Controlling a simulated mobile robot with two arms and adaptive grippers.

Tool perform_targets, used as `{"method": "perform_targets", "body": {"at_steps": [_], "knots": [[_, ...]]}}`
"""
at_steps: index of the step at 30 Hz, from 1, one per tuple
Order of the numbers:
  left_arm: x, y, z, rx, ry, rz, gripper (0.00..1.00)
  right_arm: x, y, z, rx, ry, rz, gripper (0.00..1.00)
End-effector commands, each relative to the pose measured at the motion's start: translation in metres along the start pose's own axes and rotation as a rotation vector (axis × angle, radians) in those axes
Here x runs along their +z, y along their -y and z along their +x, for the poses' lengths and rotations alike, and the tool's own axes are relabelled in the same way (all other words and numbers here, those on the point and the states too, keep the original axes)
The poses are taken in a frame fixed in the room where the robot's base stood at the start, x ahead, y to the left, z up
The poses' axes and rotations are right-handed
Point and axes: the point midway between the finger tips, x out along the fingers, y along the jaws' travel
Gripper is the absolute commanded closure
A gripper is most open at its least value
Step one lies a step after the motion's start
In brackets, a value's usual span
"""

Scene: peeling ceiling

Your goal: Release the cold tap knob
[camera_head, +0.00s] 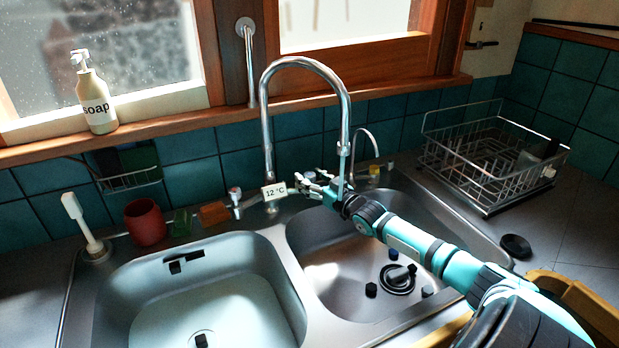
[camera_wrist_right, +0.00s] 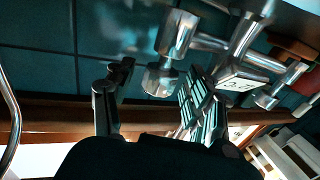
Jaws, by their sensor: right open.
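The tall chrome tap (camera_head: 267,150) stands behind the double sink, with a "12 °C" display tag (camera_head: 274,191) at its base. A knob with a red mark (camera_head: 235,194) is on its left side. My right gripper (camera_head: 312,187) is at the tap's right side. In the right wrist view, the chrome cold tap knob (camera_wrist_right: 160,80) sits between the spread fingers of my right gripper (camera_wrist_right: 155,85), near their tips. The fingers are open. I cannot tell whether one finger touches the knob. In the head view the gripper mostly hides the knob. My left gripper is not in view.
A small thin spout (camera_head: 367,140) stands just right of the gripper. A wire dish rack (camera_head: 490,165) is on the right counter. A soap bottle (camera_head: 95,98) stands on the sill. A red cup (camera_head: 145,222) and a brush (camera_head: 82,225) are at the left. Dark items lie in the right basin (camera_head: 335,290).

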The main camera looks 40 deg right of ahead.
Motion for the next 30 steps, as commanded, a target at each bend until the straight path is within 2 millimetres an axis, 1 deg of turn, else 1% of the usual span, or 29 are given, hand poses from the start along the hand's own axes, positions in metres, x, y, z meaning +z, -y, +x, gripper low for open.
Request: {"method": "perform_targets", "body": {"at_steps": [4, 13, 14, 26, 30], "knots": [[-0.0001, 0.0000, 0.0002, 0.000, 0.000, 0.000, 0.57, -0.0010, -0.0006, 0.0082, 0.001, -0.001, -0.001, 0.45], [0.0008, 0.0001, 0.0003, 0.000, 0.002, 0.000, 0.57, -0.0006, -0.0005, 0.0096, 0.000, 0.000, -0.002, 0.45], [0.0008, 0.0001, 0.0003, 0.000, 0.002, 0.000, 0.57, -0.0006, -0.0005, 0.0096, 0.000, 0.000, -0.002, 0.47], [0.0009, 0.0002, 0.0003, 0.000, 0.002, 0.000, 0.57, -0.0007, -0.0004, 0.0094, 0.000, -0.001, -0.002, 0.99], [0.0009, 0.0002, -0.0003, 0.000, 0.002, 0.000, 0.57, -0.0009, -0.0003, 0.0094, 0.002, -0.001, -0.001, 1.00]]}}
